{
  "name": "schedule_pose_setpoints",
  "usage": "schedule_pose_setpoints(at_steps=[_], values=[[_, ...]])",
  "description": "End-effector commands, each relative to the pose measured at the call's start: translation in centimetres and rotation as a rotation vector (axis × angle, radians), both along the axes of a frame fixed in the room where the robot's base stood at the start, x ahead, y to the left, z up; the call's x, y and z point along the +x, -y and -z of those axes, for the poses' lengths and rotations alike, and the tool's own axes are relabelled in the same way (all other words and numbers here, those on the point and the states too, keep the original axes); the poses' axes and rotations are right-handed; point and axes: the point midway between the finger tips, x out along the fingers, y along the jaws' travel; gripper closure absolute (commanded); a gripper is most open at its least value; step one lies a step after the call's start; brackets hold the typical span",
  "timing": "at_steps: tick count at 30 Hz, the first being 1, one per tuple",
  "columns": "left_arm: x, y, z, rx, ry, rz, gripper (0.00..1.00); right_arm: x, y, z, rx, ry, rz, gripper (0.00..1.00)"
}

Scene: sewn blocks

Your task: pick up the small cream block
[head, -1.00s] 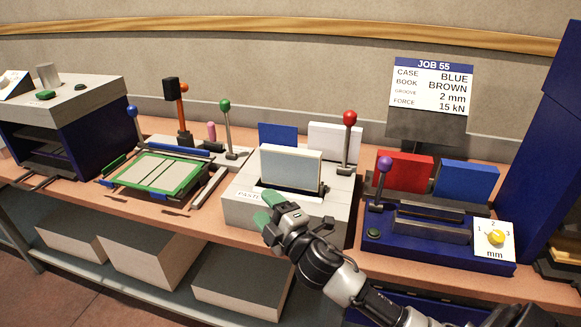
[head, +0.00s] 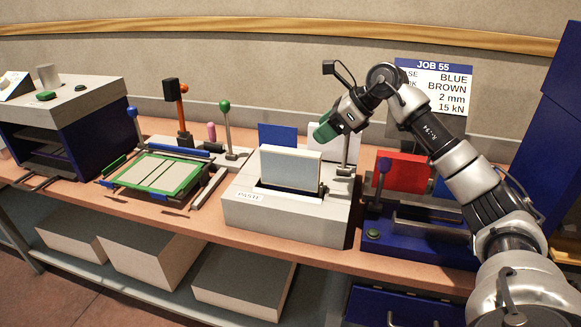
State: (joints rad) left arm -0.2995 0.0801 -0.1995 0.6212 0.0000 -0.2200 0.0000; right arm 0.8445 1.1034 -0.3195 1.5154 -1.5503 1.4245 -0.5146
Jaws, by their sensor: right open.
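A pale cream-white block (head: 291,167) stands upright in the slot of the grey machine (head: 265,212) labelled PASTE. I cannot tell whether this is the small cream block. A second pale block (head: 315,137) stands behind it, partly hidden by my right gripper. My right gripper (head: 324,133) has green fingertips and is open, above and to the right of the upright block. It covers the top of the machine's lever (head: 345,153), so I cannot tell whether it touches the knob. My left gripper is not in view.
A blue cover (head: 277,135) stands behind the block. A red cover (head: 402,172) stands at the right, partly behind my arm. A green-framed tray (head: 152,173) with levers is at the left. Large pale boxes (head: 150,255) lie on the shelf below.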

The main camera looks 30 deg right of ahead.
Motion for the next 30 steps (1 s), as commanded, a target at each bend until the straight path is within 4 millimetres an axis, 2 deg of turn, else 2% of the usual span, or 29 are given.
schedule_pose_setpoints(at_steps=[6,12,18,23,30], values=[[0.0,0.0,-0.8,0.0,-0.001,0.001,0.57,1.9,-1.8,2.4,0.003,-0.003,-0.003,0.43],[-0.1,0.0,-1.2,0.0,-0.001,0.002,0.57,2.7,-2.6,3.4,0.003,-0.003,-0.003,0.43],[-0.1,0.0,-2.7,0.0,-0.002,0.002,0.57,4.3,-4.6,4.9,0.007,-0.004,-0.005,0.43],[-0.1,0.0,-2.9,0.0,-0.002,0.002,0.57,5.2,-5.2,6.4,0.005,-0.003,-0.004,0.43],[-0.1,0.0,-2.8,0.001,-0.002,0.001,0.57,5.3,-5.3,6.6,0.004,-0.001,-0.002,0.43]])
